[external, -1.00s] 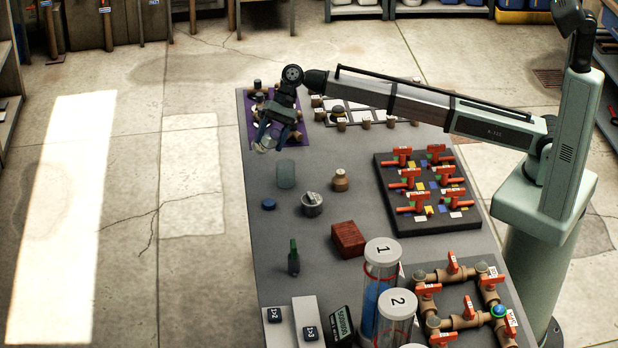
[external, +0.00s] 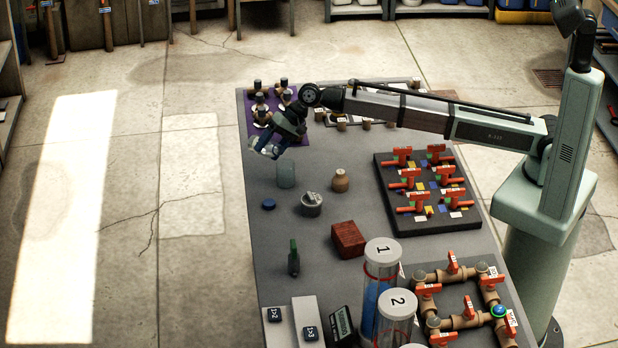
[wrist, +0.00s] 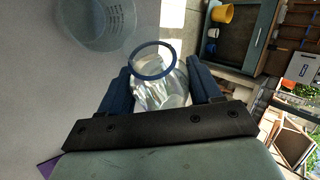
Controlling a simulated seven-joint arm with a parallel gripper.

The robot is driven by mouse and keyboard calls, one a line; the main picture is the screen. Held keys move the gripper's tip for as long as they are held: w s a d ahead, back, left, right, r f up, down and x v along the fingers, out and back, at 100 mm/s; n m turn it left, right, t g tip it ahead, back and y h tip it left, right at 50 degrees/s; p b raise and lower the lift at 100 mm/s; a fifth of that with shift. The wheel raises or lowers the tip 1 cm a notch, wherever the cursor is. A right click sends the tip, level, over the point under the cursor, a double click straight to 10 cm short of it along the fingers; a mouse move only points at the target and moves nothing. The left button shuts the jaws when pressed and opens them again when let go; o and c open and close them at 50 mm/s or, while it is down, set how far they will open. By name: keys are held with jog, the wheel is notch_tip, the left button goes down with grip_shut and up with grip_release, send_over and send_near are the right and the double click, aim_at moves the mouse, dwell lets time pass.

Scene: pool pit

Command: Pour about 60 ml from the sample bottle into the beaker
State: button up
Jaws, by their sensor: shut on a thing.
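My gripper (external: 273,146) is shut on the sample bottle (external: 265,149), a clear bottle with a blue rim. It holds the bottle tilted above the table's far left part. In the wrist view the bottle (wrist: 163,95) sits between the dark blue fingers, its round open mouth facing up the picture. The beaker (external: 286,174), a pale translucent cup, stands upright on the table just below and right of the bottle. The beaker (wrist: 97,22) also shows at the upper left of the wrist view, apart from the bottle's mouth. No stream shows. I cannot read the liquid level in either.
A blue disc (external: 268,204), a grey pot (external: 311,204), a tan jar (external: 340,181) and a red-brown block (external: 348,240) stand nearby. A purple mat (external: 296,142) with fittings lies behind. A valve board (external: 388,214) fills the right. The table's left edge is close.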

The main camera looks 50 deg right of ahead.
jog(key=shift+s+r+n+t+p, duration=0.35)
jog(key=shift+s+r+n+t, duration=0.15)
jog(key=shift+t, duration=0.5)
dwell(0.7)
jog(key=shift+w+r+t+p, duration=0.2)
jog(key=shift+w+t+p, duration=0.1)
jog(key=shift+w+p, duration=0.1)
dwell(0.4)
jog(key=shift+s+r+n+t+p, duration=0.15)
jog(key=shift+r+n+t+p, duration=0.25)
jog(key=shift+t+p, duration=0.1)
dwell(2.2)
jog(key=shift+f, duration=0.1)
jog(key=shift+w+a+f+m+g, duration=0.1)
jog(key=shift+w+f+m+g, duration=0.3)
jog(key=shift+g, duration=0.3)
jog(key=shift+f+m+g, duration=0.4)
jog(key=shift+f+g, duration=0.05)
jog(key=shift+g, duration=0.35)
jog(key=shift+w+f+g, duration=0.25)
jog(key=shift+w+g, duration=0.05)
jog(key=shift+g, duration=0.1)
jog(key=shift+s+f+m+g, duration=0.15)
jog(key=shift+m+g, duration=0.15)
dwell(0.4)
